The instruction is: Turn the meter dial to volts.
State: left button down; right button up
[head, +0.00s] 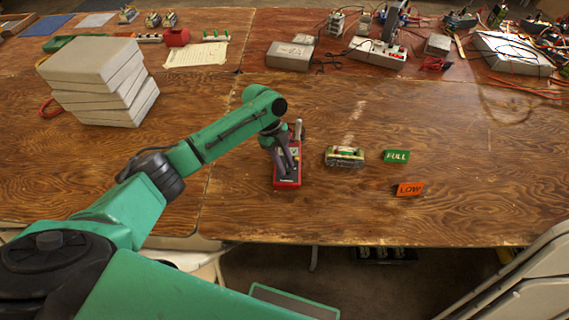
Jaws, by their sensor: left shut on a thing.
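A red meter (288,182) with a dark face lies on the wooden table, its long side pointing away from me. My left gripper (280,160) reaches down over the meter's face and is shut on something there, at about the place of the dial. The gripper covers the dial, so its setting is hidden. A light grey upright piece (298,130) shows at the meter's far end. My right gripper is not in view.
Right of the meter lie a battery pack (344,156), a green FULL card (396,156) and an orange LOW card (410,189). A stack of grey boxes (95,75) stands at the left. Chargers and a power strip (378,52) line the back. The table's front right is clear.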

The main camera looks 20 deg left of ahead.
pick_arm(q)
jog(key=c, duration=0.6)
grip_release()
jog(key=b+v, duration=0.1)
jog(key=v, duration=1.3)
jog(key=shift+a+r+b, duration=0.2)
jog(key=shift+r+b, duration=0.05)
jog(key=shift+b, duration=0.15)
